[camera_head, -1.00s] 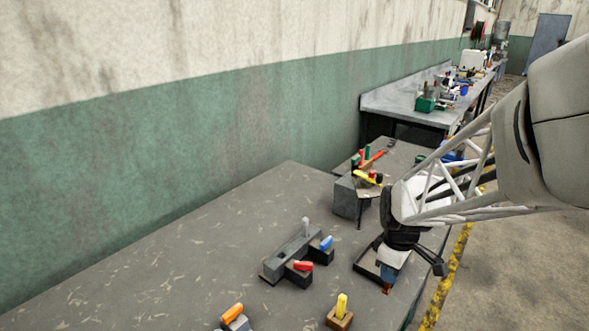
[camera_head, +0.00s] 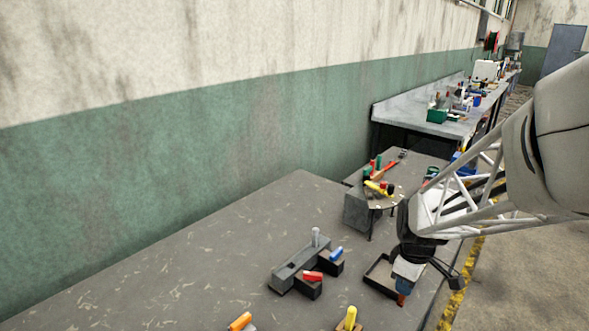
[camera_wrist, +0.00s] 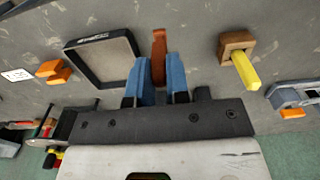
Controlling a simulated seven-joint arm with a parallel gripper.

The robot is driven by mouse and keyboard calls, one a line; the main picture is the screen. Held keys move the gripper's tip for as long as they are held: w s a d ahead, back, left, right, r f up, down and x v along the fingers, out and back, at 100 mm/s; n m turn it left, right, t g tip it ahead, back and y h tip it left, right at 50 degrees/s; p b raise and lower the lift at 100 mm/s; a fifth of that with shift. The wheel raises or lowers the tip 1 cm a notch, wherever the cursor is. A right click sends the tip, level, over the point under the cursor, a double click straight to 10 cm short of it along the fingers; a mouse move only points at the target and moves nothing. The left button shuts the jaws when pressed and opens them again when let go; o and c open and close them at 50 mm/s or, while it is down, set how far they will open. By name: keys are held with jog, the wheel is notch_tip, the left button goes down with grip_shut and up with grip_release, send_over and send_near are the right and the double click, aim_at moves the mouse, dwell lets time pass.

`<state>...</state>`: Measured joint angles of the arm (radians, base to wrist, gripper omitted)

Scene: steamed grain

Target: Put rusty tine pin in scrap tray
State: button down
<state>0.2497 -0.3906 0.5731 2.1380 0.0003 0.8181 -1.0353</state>
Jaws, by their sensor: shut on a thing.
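My gripper (camera_head: 404,284) is shut on the rusty tine pin, a reddish-brown piece that shows below the fingers (camera_head: 401,299). In the wrist view the blue fingers of my gripper (camera_wrist: 159,78) clasp the pin (camera_wrist: 159,44), which sticks out beyond their tips. The scrap tray (camera_head: 377,264) is a shallow dark-rimmed tray on the table, partly hidden behind my gripper. In the wrist view the tray (camera_wrist: 77,70) lies left of the pin, with the pin just outside its rim. I cannot tell the pin's exact height above the table.
A grey block (camera_head: 290,271) with a light upright pin and red and blue pieces stands left of the tray. A yellow peg in a wooden block (camera_wrist: 233,43) is right of the pin in the wrist view. A raised stand with tools (camera_head: 357,212) is behind the tray.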

jog(key=w+d+f, duration=0.1)
jog(key=w+d, duration=0.2)
jog(key=w, duration=1)
jog(key=shift+d+f, duration=0.15)
jog(key=shift+f, duration=1.75)
jog(key=shift+f, duration=0.15)
jog(key=c, duration=1.1)
grip_release()
